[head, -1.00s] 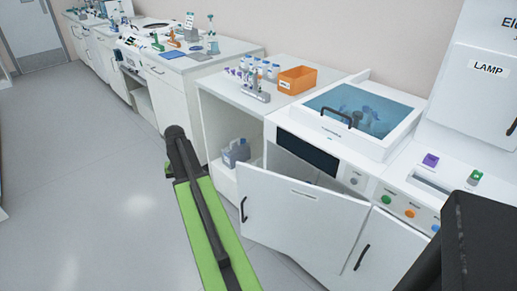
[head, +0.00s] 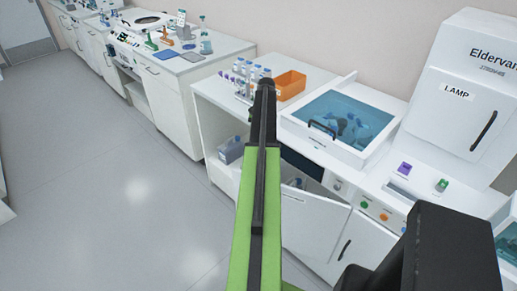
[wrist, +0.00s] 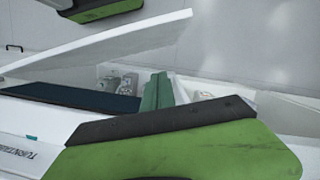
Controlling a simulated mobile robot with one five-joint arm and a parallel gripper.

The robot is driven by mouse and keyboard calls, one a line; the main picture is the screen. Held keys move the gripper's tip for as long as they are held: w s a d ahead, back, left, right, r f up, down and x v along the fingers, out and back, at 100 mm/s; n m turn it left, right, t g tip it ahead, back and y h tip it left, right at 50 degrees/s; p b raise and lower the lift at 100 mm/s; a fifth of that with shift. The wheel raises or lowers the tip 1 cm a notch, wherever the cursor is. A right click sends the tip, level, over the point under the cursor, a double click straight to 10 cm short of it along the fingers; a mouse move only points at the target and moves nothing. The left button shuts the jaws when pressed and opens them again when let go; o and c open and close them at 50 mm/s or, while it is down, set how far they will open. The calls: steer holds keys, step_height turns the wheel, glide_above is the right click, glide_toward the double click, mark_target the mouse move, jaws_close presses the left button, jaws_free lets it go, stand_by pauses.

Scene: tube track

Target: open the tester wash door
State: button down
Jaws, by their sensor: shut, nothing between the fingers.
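The white tester (head: 331,158) has a blue see-through lid (head: 345,119) on top. A white cabinet door (head: 318,222) below its front stands ajar, partly hidden by my arm.
An open shelf unit (head: 215,115) to the left bears several small bottles and an orange bin (head: 290,84). A lamp cabinet (head: 470,100) stands at the right. A second door (head: 350,250) is right of the ajar one. The grey floor (head: 120,200) at left is clear.

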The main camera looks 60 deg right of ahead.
steer(key=b+x, duration=1.7)
steer(key=x, duration=0.2)
steer(key=a, duration=0.1)
steer(key=a+r+p, duration=0.1)
steer(key=a, duration=0.1)
steer(key=shift+s+a+r, duration=0.15)
steer(key=shift+a+r, duration=0.05)
steer(key=shift+a, duration=0.1)
